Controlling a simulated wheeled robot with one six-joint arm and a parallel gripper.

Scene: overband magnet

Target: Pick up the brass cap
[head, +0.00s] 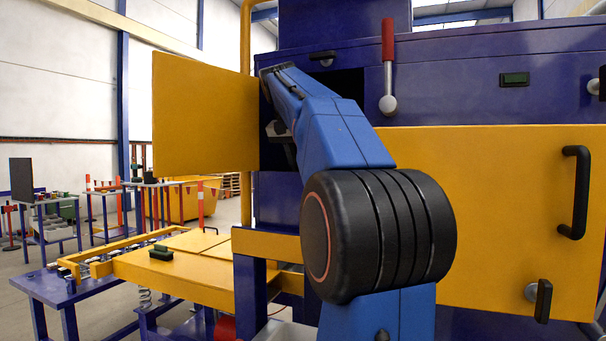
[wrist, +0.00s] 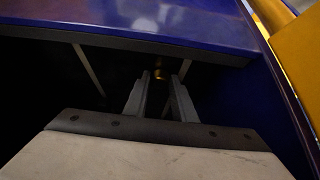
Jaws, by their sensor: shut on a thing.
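The brass cap (wrist: 158,74) is a small gold-coloured spot in the wrist view, inside a dark opening of the blue machine. My gripper (wrist: 160,84) has its two grey fingers on either side of it, shut on it at the tips. Most of the cap is in shadow, and I cannot tell whether it touches anything behind it. In the head view my blue arm reaches into the dark opening (head: 347,83), and the cap and fingertips are hidden there.
A yellow door (head: 205,113) stands open left of the opening. A blue panel edge (wrist: 140,22) runs close above my gripper. A yellow-topped table (head: 185,275) stands lower left.

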